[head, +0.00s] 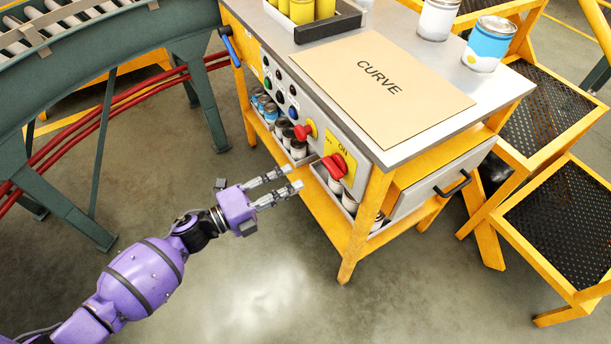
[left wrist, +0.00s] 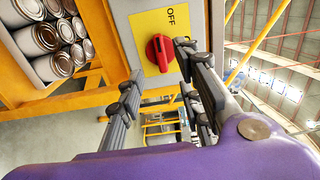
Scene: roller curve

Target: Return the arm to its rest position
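My left arm (head: 145,274) is purple and reaches from the lower left towards the front of the yellow cart. My left gripper (head: 296,178) is open and empty, its two fingers apart. A gap shows between its fingertips and the red rotary switch (head: 335,166) on the cart's control panel. In the left wrist view the same red switch (left wrist: 160,53) shows beyond the gripper's fingers (left wrist: 158,65), on a yellow plate (left wrist: 165,25) marked OFF. In the head view the plate's visible lettering reads ON. My right gripper is not in view.
The yellow cart has a metal top with a CURVE board (head: 380,80) and cans (head: 488,44); more cans (head: 299,149) sit on its lower shelf. A green roller conveyor (head: 90,50) stands at left. Black-mesh yellow steps (head: 560,210) stand at right. Floor below the gripper is clear.

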